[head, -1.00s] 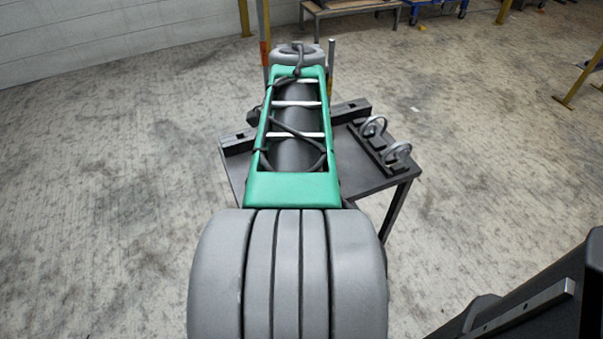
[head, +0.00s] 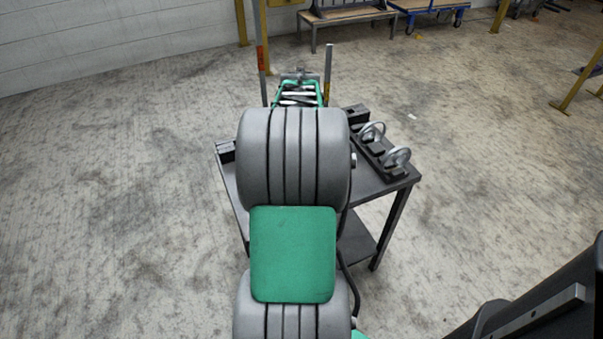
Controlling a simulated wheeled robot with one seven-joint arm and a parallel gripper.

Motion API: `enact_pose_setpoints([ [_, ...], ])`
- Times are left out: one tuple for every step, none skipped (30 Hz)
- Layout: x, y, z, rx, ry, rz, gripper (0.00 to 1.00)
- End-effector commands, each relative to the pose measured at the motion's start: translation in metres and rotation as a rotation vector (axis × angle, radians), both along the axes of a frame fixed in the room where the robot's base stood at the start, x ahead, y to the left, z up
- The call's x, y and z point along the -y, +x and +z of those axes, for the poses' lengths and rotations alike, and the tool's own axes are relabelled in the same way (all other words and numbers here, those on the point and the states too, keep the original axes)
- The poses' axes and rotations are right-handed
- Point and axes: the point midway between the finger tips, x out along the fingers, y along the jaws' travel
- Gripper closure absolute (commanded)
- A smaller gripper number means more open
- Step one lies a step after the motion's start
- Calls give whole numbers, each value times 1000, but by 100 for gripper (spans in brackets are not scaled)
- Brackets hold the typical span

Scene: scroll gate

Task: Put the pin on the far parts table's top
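My grey and green arm stretches forward over the dark near table (head: 395,182) and covers much of it. My gripper is hidden beyond the arm, so its fingers and anything in them do not show. No pin can be made out for certain. Two metal ring-shaped pieces sit in a black rack (head: 372,152) on the right of the near table. What looks like the far parts table (head: 318,17), with a pale wooden top and dark legs, stands at the top of the view. A dark rack-like item is on it.
Two upright posts rise beyond the near table, a grey one with an orange band (head: 262,62) and a metal one (head: 328,75). A blue cart (head: 432,6) stands right of the far table. Yellow posts stand at the back and right. Open concrete floor lies on both sides.

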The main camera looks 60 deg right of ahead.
Motion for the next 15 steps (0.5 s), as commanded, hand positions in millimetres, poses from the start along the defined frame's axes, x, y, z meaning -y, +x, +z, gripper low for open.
enact_pose_setpoints([
  [1,0,-2,2,-2,0,100],
  [1,1,-1,2,-3,0,100],
  [1,1,-1,2,-4,0,100],
  [1,0,-1,2,-3,0,100],
  [1,0,-1,2,-3,0,100],
  [0,0,-1,2,-2,0,100],
  [0,0,-1,2,-2,0,100],
  [0,0,-2,2,-2,0,100],
  [0,0,-4,2,-2,0,100],
  [0,0,-5,2,-2,0,100],
  [0,0,-5,2,-2,0,76],
  [0,0,-4,2,-2,0,73],
  [0,0,-4,2,-2,0,70],
  [0,0,-4,2,-2,0,68],
  [0,0,-4,2,-2,0,65],
])
